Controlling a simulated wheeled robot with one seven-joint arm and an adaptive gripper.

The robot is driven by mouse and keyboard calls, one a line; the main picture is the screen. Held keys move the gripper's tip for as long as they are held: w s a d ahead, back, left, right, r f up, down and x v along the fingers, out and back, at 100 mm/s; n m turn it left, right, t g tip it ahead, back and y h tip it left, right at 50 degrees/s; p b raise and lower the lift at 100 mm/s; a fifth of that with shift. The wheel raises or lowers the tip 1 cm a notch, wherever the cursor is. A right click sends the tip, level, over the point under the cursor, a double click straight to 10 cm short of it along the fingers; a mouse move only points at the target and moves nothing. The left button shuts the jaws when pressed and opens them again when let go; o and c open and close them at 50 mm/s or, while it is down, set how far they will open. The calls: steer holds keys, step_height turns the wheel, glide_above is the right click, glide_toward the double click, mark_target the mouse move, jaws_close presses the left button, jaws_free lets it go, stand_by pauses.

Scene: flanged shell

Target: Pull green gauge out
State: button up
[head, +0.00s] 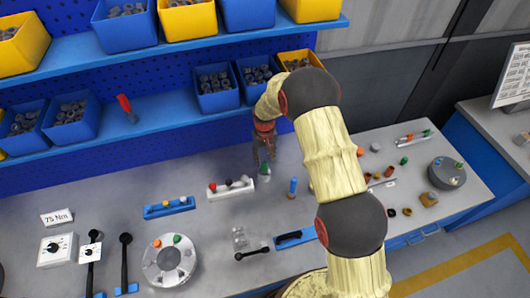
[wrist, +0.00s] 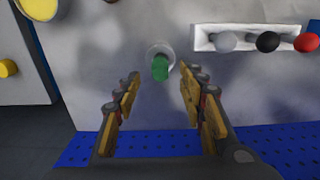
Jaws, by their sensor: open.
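The green gauge (wrist: 160,70) has a green handle and stands in a small round pale holder (wrist: 161,52) on the grey bench; how deep it sits cannot be told. It also shows in the head view as a small green top (head: 265,169) just below my gripper (head: 263,150). In the wrist view my gripper (wrist: 159,84) is open, with one finger on each side of the green handle's line. The fingers look apart from the handle. The gauge's lower part is hidden in the holder.
A white rack (head: 231,190) with red, dark and pale knobs stands close to the left. A blue rack (head: 169,208) lies farther left, and a blue-topped piece (head: 293,186) stands to the right. Blue bins (head: 215,88) on the shelf are behind my gripper.

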mark_target(265, 164)
step_height(265, 164, down, 8)
steer(key=shift+r+p, duration=0.25)
steer(key=shift+p, duration=0.1)
steer(key=shift+c, duration=0.3)
jaws_close()
stand_by(0.3)
steer(key=shift+r, duration=0.1)
steer(key=shift+r+p, duration=1.1)
steer(key=shift+r, duration=2.3)
